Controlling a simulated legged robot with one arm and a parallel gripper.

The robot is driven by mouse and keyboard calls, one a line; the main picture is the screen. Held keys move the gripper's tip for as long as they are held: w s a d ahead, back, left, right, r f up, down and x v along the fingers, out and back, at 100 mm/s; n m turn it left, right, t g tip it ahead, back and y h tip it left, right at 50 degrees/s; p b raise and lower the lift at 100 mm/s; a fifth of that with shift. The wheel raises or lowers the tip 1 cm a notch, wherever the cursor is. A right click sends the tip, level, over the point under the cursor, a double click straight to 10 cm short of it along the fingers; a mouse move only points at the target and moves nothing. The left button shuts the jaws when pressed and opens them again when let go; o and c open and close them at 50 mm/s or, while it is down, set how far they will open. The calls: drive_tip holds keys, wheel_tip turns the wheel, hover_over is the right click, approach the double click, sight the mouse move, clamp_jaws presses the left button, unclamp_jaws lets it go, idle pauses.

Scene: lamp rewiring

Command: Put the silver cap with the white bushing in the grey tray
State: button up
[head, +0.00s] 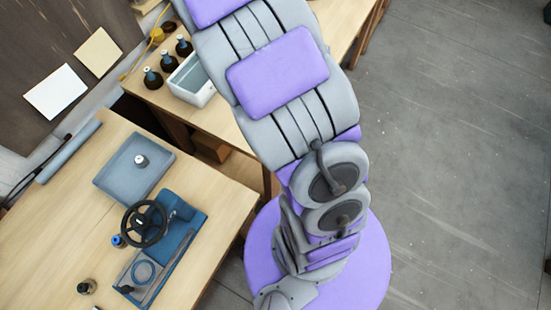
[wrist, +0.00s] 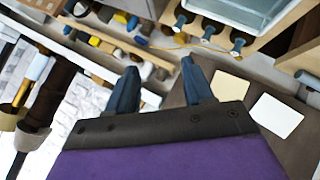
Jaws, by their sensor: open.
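The grey tray (head: 112,184) lies on the near wooden table at the left of the head view. A small pale silvery round piece with a dark centre (head: 140,160) sits inside it, near the middle. It looks like the silver cap, but the white bushing is too small to make out. My gripper (wrist: 161,65) shows in the wrist view with its two blue fingers apart and nothing between them. It points at the wall and shelf area, away from the tray. In the head view the gripper is out of frame; my arm extends past the top edge.
Beside the tray stand a blue holder (head: 188,215) and a black wheel-like ring (head: 127,222). A dark jar (head: 86,286) is at the table's front left. On the back table are a pale bin (head: 207,93) and dark bottles (head: 152,79). Open floor (head: 450,170) lies right.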

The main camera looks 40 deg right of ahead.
drive_tip(key=s+d+r+m+g+h, duration=0.2)
drive_tip(key=s+m, duration=0.1)
drive_tip(key=s, duration=0.6)
drive_tip(key=s+d+r+m+g+h, duration=0.2)
drive_tip(key=s+r+m+g, duration=0.1)
drive_tip(key=s, duration=0.6)
drive_tip(key=s+a+f+g+y, duration=0.1)
drive_tip(key=s+a, duration=0.3)
drive_tip(key=s, duration=0.6)
drive_tip(key=s+a+f+m+g+y, duration=0.1)
drive_tip(key=s+a, duration=0.4)
drive_tip(key=s, duration=0.5)
drive_tip(key=s+a+f+m+g+y+b, duration=0.1)
drive_tip(key=s+a+g+y, duration=0.2)
drive_tip(key=s, duration=0.7)
drive_tip(key=shift+s+a+f+g, duration=0.4)
drive_tip(key=shift+a+g, duration=0.55)
drive_tip(key=shift+g, duration=0.15)
